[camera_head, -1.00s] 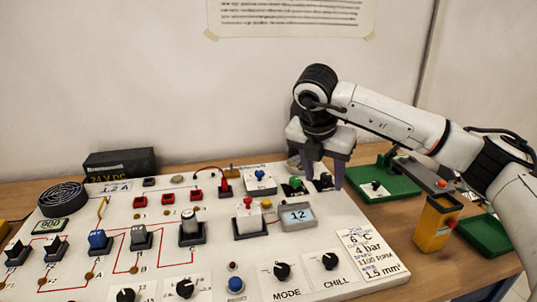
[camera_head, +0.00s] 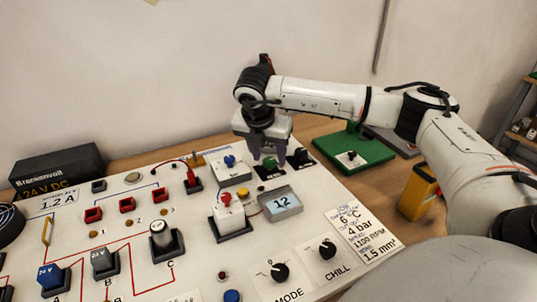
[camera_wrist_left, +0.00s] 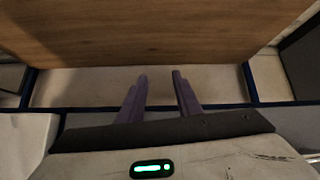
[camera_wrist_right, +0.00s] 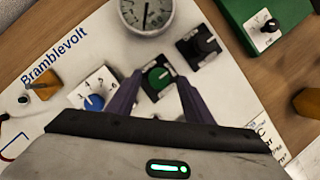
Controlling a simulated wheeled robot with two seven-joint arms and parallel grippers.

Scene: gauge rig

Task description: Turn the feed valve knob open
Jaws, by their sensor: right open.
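A green knob (camera_head: 269,163) on a black square base sits at the far right of the white panel (camera_head: 330,185); it also shows in the right wrist view (camera_wrist_right: 157,76). Its label is too small to read. My right gripper (camera_head: 268,157) points down over it, open, with one finger on either side. In the right wrist view the fingertips (camera_wrist_right: 159,80) flank the green knob; I cannot tell whether they touch it. A black knob (camera_wrist_right: 201,43) is just beside it. My left gripper (camera_wrist_left: 160,76) is open and empty, above the table's edge.
A blue knob (camera_wrist_right: 94,102) and a round gauge (camera_wrist_right: 147,14) are close to the right gripper. A green box (camera_head: 352,152) with a black knob stands to the right. A grey display (camera_head: 281,203) reads 12. A yellow box (camera_head: 417,195) stands on the wooden table.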

